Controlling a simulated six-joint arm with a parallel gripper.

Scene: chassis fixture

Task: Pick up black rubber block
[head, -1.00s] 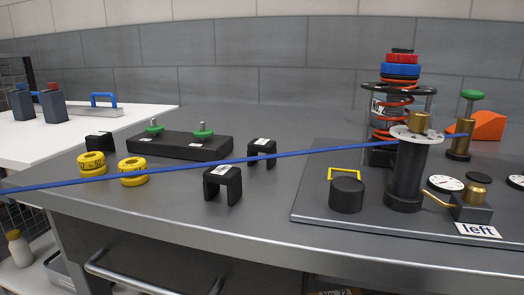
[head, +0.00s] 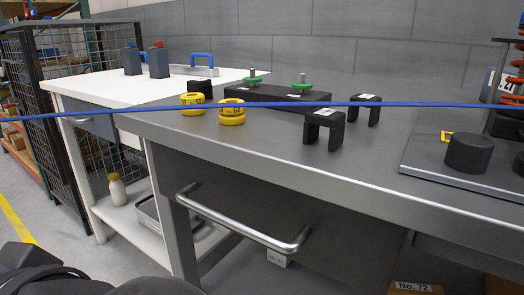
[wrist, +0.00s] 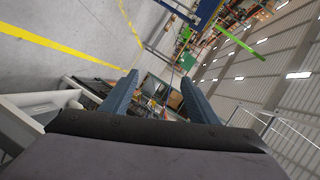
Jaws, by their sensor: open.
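Several black pieces could be the black rubber block, and I cannot tell which one it is. In the head view, two black arch-shaped blocks with white labels, a front one (head: 323,130) and a rear one (head: 364,109), stand on the grey bench. A short black cylinder (head: 468,153) sits on the plate at the right. A small black block (head: 200,87) is behind the yellow rings, partly hidden. My gripper (wrist: 160,77) is open and empty in the wrist view, its two blue-grey fingers apart, none of these blocks recognisable between them. It does not show in the head view.
A thin blue line (head: 420,104) crosses the whole head view above the bench (head: 240,133). Yellow rings (head: 231,118) and a long black bar with green knobs (head: 276,97) are on the bench. A drawer handle (head: 245,224) juts out in front. A white table (head: 110,80) stands left.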

